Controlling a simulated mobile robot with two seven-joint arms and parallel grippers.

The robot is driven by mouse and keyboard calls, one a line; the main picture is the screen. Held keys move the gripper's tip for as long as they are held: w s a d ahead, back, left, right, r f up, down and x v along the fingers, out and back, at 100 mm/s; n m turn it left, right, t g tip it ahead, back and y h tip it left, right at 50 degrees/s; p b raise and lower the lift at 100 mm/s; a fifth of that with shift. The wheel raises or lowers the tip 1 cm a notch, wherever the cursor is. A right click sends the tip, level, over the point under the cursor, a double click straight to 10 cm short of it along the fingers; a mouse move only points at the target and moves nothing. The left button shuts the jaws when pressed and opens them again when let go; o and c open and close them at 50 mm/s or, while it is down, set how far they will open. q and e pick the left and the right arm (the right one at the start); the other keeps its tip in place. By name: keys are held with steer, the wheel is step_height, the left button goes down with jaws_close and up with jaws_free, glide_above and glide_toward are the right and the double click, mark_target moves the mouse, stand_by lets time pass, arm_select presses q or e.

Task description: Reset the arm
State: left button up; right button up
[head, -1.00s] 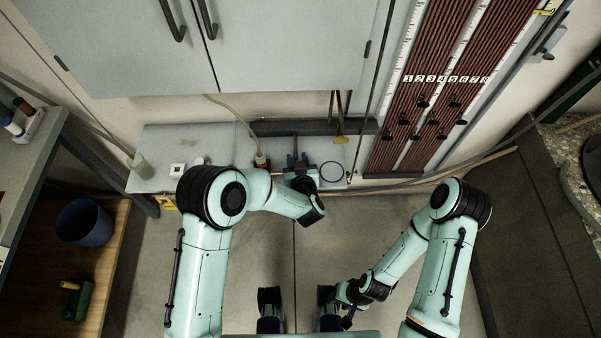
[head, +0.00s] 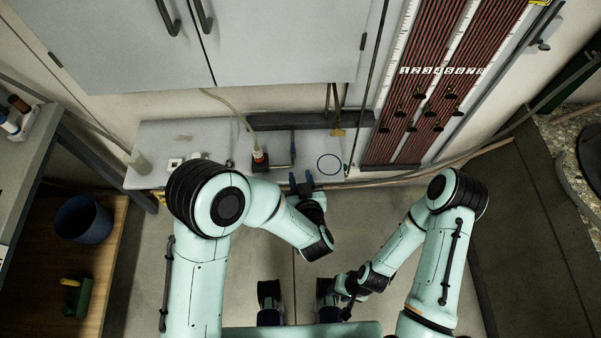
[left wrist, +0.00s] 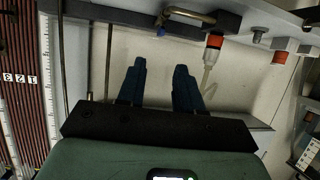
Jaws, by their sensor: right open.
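My left gripper (head: 301,183) is at the front edge of the grey bench, with its blue fingers pointing toward the wall. In the left wrist view, its two fingers (left wrist: 160,70) are apart with nothing between them. My left arm bends from the lower left up to the bench and back at the wrist. My right gripper (head: 347,308) hangs low near my base, right of the middle. It is open, though its fingers are small and partly hidden in the head view.
The bench (head: 215,140) carries an orange-red hose fitting (head: 260,157), which also shows in the left wrist view (left wrist: 214,41), and a dark ring (head: 329,165). Tall brown tube panels (head: 425,90) stand at the right. A wooden shelf holds a blue bin (head: 84,219). Floor between my arms is clear.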

arm_select(q)
steer(key=s+a+f+g+h+p, duration=0.1)
steer(key=s+a+f+g+p, duration=0.1)
steer(key=s+a+f+g, duration=0.4)
steer(key=s+a+f+g+h+p, duration=0.1)
steer(key=s+a+f+p, duration=0.2)
steer(key=f, duration=0.5)
steer(key=s+a+f+n+g+h+p, duration=0.1)
steer(key=s+a+g, duration=0.1)
steer(key=s, duration=0.6)
steer(key=s+a+f+n+g+h+p, duration=0.1)
steer(key=s+a+g+h, duration=0.1)
steer(key=s+g, duration=0.3)
steer(key=s+a, duration=0.1)
steer(key=s, duration=0.1)
steer(key=shift+s+f+n+p, duration=0.3)
steer(key=shift+s+f+p, duration=0.05)
steer(key=shift+f+p, duration=0.05)
arm_select(e)
step_height(320, 180, up, 8)
steer(key=w, duration=0.2)
steer(key=shift+w, duration=0.2)
arm_select(q)
steer(key=shift+w, duration=0.1)
arm_select(e)
steer(key=shift+d, duration=0.1)
